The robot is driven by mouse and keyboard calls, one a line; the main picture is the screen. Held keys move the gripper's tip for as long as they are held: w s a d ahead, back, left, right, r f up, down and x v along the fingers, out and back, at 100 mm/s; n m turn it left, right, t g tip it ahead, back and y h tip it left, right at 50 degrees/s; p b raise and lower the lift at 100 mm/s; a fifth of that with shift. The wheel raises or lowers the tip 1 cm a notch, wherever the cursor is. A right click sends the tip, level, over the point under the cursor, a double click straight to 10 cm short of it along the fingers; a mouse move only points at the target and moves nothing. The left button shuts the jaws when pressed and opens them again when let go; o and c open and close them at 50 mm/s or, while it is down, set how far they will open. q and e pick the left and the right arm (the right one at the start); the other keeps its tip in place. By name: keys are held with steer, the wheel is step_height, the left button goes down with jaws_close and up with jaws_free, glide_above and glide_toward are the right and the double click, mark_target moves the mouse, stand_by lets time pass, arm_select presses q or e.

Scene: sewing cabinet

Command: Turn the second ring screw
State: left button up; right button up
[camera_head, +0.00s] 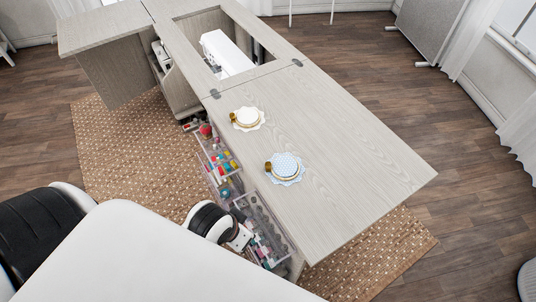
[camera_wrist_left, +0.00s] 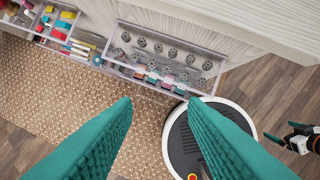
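Two embroidery hoops lie apart on the cabinet's table leaf in the head view, each on a scalloped cloth with a gold ring screw at its left. The farther hoop (camera_head: 247,116) is white, with its screw (camera_head: 233,117). The nearer hoop (camera_head: 285,165) holds pale blue patterned cloth, with its screw (camera_head: 268,167). My left gripper (camera_wrist_left: 160,112) is open and empty in the left wrist view, over the floor beside the drawers and away from both hoops. My right gripper (camera_wrist_left: 284,130) shows small at that view's right edge, its teal tips apart. No fingers are clear in the head view.
Clear open drawers with spools (camera_head: 219,160) and bobbins (camera_head: 262,228) stick out below the leaf's left edge. A white sewing machine (camera_head: 227,55) sits in the cabinet opening. The leaf (camera_head: 350,170) is bare right of the hoops. A woven rug (camera_head: 120,140) lies below.

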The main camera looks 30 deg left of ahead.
arm_select(q)
steer(key=w+d+r+m+t, duration=0.3)
steer(key=w+r+m+t, duration=0.2)
steer(key=w+r+t, duration=1.15)
steer(key=w+d+r+m+h, duration=0.3)
steer(key=r, duration=0.3)
steer(key=w+d+r+m+h, duration=0.3)
steer(key=r, duration=0.2)
steer(key=s+d+r+m+g+h, duration=0.2)
steer(key=s+d+m+g+h, duration=0.2)
steer(key=d+m+g+h, duration=1)
steer(key=m+g+y, duration=0.6)
steer(key=m+y, duration=0.6)
steer(key=y, duration=0.8)
glide_above(268, 163)
step_height(268, 163, down, 18)
step_height(268, 163, down, 12)
steer(key=shift+s+r+p, duration=0.1)
steer(key=shift+p, duration=0.95)
